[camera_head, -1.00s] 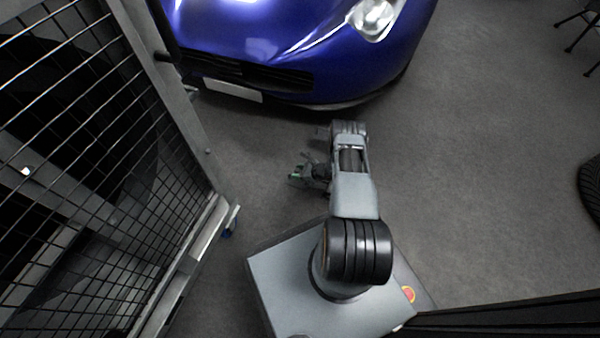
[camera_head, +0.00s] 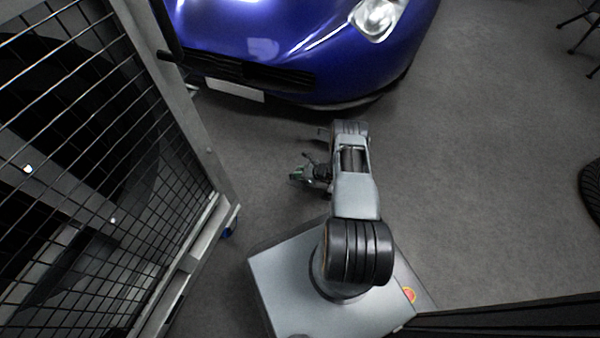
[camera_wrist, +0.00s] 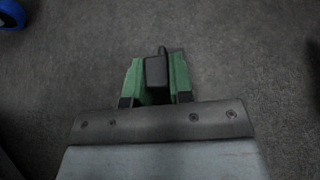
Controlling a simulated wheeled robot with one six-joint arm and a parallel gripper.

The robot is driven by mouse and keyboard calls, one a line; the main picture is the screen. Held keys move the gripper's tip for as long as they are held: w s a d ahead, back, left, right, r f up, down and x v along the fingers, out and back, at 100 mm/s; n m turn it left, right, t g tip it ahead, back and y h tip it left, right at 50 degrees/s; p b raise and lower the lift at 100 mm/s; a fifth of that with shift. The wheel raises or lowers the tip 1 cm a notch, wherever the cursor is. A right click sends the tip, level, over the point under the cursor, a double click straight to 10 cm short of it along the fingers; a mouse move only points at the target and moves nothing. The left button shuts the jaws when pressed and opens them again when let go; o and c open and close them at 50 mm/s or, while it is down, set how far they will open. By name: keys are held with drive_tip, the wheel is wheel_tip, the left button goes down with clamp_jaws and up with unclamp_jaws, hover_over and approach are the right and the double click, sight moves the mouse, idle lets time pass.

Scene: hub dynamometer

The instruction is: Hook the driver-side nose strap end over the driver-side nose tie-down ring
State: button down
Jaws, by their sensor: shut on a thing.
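My gripper (camera_wrist: 154,82) shows in the wrist view with green finger pads. It is shut on a dark, blocky piece with a narrow tip (camera_wrist: 156,70), which I take to be the driver-side nose strap end. In the head view my gripper (camera_head: 299,174) is small and low over the floor, to the left of my arm, and the held piece cannot be made out there. The blue car's nose (camera_head: 300,45) is beyond it at the top. The driver-side nose tie-down ring is not visible in either view.
A mesh cage panel (camera_head: 90,150) in a grey frame stands close on the left, with a blue castor (camera_head: 230,227) that also shows in the wrist view (camera_wrist: 11,14). A tyre (camera_head: 590,190) lies at the right edge. The floor (camera_head: 480,170) between is clear.

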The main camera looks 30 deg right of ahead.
drive_tip(key=shift+r+p, duration=0.45)
drive_tip(key=shift+r, duration=0.3)
idle(0.6)
drive_tip(key=shift+r+p, duration=1.3)
drive_tip(key=shift+r, duration=0.6)
drive_tip(key=shift+r, duration=0.1)
